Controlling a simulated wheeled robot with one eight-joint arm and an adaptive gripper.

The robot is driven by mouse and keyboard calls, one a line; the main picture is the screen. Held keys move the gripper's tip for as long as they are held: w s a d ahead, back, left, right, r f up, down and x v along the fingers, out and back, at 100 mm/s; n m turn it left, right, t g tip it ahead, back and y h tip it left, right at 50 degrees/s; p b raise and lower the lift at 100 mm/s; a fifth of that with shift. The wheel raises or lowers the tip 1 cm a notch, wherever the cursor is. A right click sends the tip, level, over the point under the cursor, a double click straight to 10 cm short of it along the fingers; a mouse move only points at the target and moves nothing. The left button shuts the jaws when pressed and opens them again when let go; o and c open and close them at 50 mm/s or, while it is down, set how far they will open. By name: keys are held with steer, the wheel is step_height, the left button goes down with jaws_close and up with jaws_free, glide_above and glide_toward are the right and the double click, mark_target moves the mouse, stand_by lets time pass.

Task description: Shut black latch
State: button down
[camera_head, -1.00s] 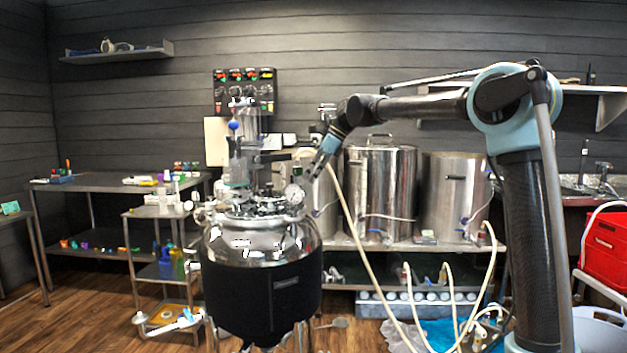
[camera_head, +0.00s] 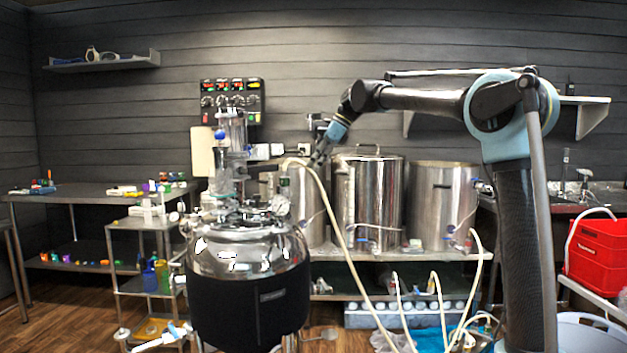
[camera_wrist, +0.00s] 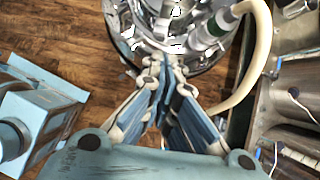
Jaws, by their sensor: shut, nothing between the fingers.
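My gripper (camera_head: 319,160) is shut and empty. It is raised above and to the right of the steel vessel (camera_head: 248,256) in the head view. In the wrist view its fingers (camera_wrist: 165,62) meet just in front of the vessel's shiny rim and fittings (camera_wrist: 184,38); contact cannot be told. The vessel has a black jacket, a domed steel lid, a round gauge (camera_head: 280,205) and a glass column (camera_head: 232,135). I cannot make out the black latch for certain among the dark, crowded lid fittings, so its state is unclear.
A cream hose (camera_head: 338,215) arches down beside my gripper; it also shows in the wrist view (camera_wrist: 259,50). Steel pots (camera_head: 368,205) stand on a bench behind. A shelved trolley (camera_head: 140,222) is left of the vessel, a red crate (camera_head: 594,250) far right.

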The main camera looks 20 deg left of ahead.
steer(key=shift+d+r, duration=0.15)
steer(key=shift+r, duration=0.4)
steer(key=shift+d+r, duration=0.15)
steer(key=shift+r, duration=0.35)
steer(key=s+d+f+n+t+h, duration=0.15)
steer(key=d+f, duration=0.25)
steer(key=d, duration=0.6)
steer(key=s+d+f+n, duration=0.3)
steer(key=d+f, duration=0.2)
steer(key=d, duration=0.5)
steer(key=s+d+f+n+t+h, duration=0.15)
steer(key=d+f, duration=0.25)
steer(key=d, duration=0.6)
steer(key=s+d+f+n+h, duration=0.1)
steer(key=s+d+f+n, duration=0.3)
steer(key=s+d+f, duration=0.7)
steer(key=s+d+f+n+t+h, duration=0.1)
steer(key=s+d+f+n, duration=0.3)
steer(key=s+d+f, duration=0.7)
step_height(320, 180, down, 8)
steer(key=shift+d+r+n+h, duration=0.2)
steer(key=shift+d+n+h, duration=0.2)
steer(key=shift+h, duration=0.2)
